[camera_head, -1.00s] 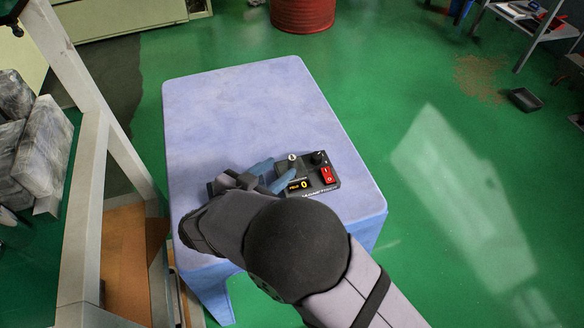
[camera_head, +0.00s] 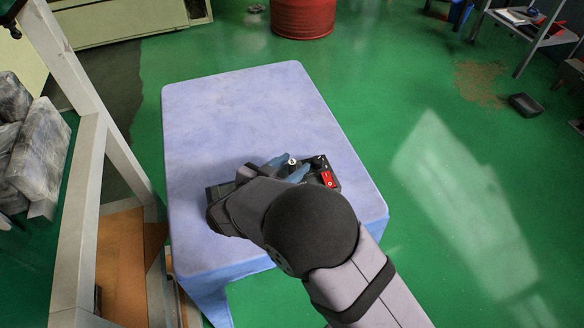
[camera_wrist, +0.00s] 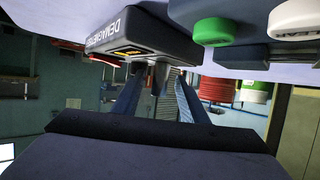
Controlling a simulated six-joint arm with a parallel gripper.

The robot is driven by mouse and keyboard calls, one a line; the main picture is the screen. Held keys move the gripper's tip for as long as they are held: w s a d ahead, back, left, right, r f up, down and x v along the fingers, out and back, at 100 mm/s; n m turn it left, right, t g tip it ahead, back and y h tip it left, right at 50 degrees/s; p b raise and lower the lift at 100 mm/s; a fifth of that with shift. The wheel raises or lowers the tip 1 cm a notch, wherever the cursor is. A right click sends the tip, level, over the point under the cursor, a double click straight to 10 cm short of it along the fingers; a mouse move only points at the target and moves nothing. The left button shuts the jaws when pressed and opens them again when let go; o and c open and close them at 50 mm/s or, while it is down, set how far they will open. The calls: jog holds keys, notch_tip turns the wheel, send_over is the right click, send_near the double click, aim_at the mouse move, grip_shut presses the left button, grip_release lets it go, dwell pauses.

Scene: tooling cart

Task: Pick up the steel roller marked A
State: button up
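The steel roller (camera_head: 292,160) is a small, pale upright piece with a mark on top, too small to read with certainty. It stands close to the black demagnetizer box (camera_head: 331,183), which has a red switch and a black knob. My gripper (camera_head: 290,165) has its two blue fingers apart, with the roller between or just beyond their tips; contact cannot be told. In the wrist view, which is upside down, the fingers (camera_wrist: 157,85) are spread below the demagnetizer (camera_wrist: 140,32). The roller is hard to make out there against the dark fingertips.
The blue table (camera_head: 240,105) is clear at the back. A dark object (camera_head: 216,191) sits partly hidden beside my arm. The wrist view shows a green button (camera_wrist: 212,31) and a white cap (camera_wrist: 296,17) nearby. A red drum (camera_head: 303,18) stands on the floor behind.

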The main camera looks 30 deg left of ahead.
jog(key=shift+w, duration=0.2)
grip_shut()
